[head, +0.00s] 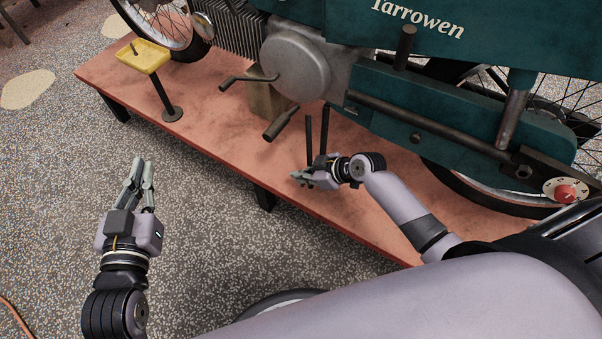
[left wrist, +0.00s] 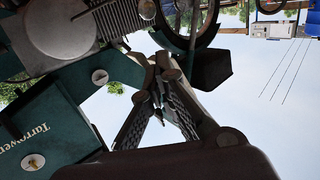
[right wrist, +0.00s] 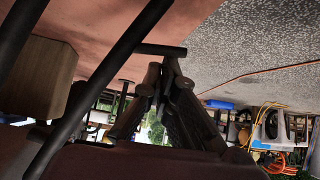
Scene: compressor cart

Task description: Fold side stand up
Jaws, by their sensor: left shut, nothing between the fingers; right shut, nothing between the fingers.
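The motorcycle (head: 290,62) stands on a red-brown platform. Two thin dark upright rods (head: 309,137) show below its engine; the side stand appears to be among them, but I cannot tell which rod it is. In the right wrist view a long dark rod (right wrist: 105,80) crosses close in front, with a short dark crosspiece (right wrist: 160,50) beside it. My right gripper (head: 301,177) is shut and empty, low over the platform by the lower ends of the rods; contact cannot be told. My left gripper (head: 142,172) is shut and empty, left of the platform, over the floor.
The platform (head: 215,135) has a clear front strip. A wooden block (head: 265,101) sits under the engine. A foot peg (head: 282,123) and a bent lever (head: 248,80) stick out toward me. A yellow tray (head: 143,56) on a post stands at left. A red dial (head: 565,193) is at right.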

